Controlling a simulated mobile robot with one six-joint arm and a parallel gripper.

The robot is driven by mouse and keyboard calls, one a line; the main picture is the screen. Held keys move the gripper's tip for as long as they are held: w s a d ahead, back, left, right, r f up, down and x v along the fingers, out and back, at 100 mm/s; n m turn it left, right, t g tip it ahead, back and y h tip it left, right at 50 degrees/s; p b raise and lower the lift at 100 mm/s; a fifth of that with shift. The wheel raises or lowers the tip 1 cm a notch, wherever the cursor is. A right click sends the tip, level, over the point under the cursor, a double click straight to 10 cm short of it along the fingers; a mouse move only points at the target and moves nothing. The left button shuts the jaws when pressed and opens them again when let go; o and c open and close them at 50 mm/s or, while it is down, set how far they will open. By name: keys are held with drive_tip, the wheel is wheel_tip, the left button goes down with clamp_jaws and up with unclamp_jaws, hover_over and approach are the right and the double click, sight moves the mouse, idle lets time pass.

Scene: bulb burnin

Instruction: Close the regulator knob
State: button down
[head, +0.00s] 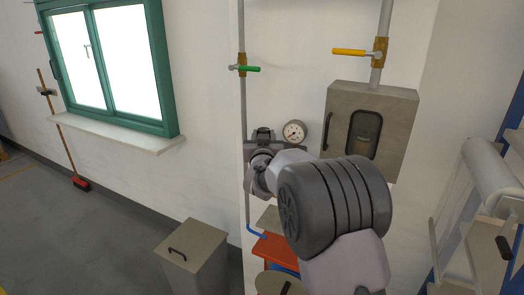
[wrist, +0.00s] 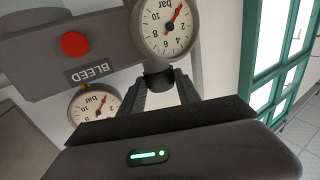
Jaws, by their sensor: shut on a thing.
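In the wrist view, which is upside down, a dark regulator knob (wrist: 158,81) sits just under a round white gauge (wrist: 167,27) marked bar. My gripper (wrist: 161,85) has its two dark fingers on either side of this knob and is shut on it. The red needle of that gauge stands off zero. In the head view my gripper (head: 262,140) is at the regulator on the wall, with my arm in front of it. The knob itself is hidden there.
A grey panel labelled BLEED (wrist: 92,72) with a red button (wrist: 74,44) is beside the knob. A second gauge (wrist: 95,103) is close by. The head view shows a green-handled valve (head: 247,69), a yellow-handled valve (head: 352,52), a grey cabinet (head: 400,125) and a bin (head: 193,258).

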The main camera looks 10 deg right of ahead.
drive_tip(key=y+b, duration=0.1)
drive_tip(key=f+n+y+b, duration=0.1)
drive_tip(key=b, duration=0.1)
drive_tip(key=shift+d, duration=0.3)
drive_tip(key=shift+r+n+y+b, duration=0.2)
drive_tip(key=shift+n+y+b, duration=0.3)
drive_tip(key=shift+y, duration=0.1)
drive_tip(key=shift+d+r+n+y, duration=0.1)
drive_tip(key=shift+r+n+y, duration=0.1)
drive_tip(key=shift+n+y, duration=0.45)
drive_tip(key=shift+d+r+n+y, duration=0.15)
drive_tip(key=shift+n+y, duration=0.2)
drive_tip(key=shift+y, duration=0.6)
drive_tip(key=shift+a, duration=0.1)
drive_tip(key=c, duration=0.9)
unclamp_jaws()
drive_tip(key=shift+o, duration=0.2)
drive_tip(key=shift+f, duration=0.1)
